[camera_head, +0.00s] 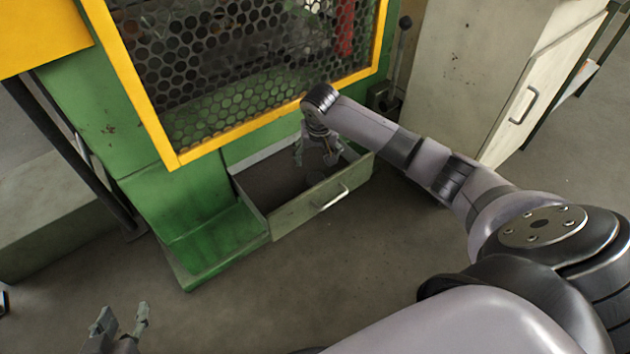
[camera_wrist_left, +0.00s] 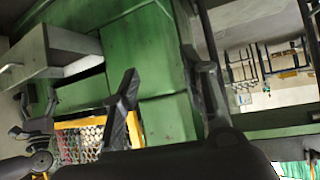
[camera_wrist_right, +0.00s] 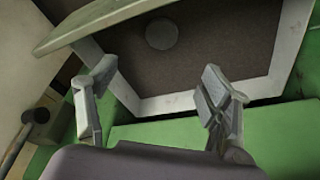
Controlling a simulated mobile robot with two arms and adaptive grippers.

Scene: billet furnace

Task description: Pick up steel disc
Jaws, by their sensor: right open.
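The steel disc (camera_wrist_right: 162,34) is a flat grey round piece lying on the dark floor of the open drawer (camera_wrist_right: 262,87) in the right wrist view. In the head view the drawer (camera_head: 292,212) is pulled out from the green machine, and a small part of the disc (camera_head: 314,180) seems to show under my gripper. My right gripper (camera_head: 316,160) hangs over the drawer, open and empty; its two fingers (camera_wrist_right: 158,95) are apart, with the disc beyond them. My left gripper (camera_head: 122,322) is open and empty at the lower left, away from the drawer.
The green machine (camera_head: 195,215) with a yellow-framed mesh guard (camera_head: 240,70) stands directly behind the drawer. A pale cabinet (camera_head: 470,70) stands at the right. The drawer walls surround the disc. The floor (camera_head: 260,305) in front is clear.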

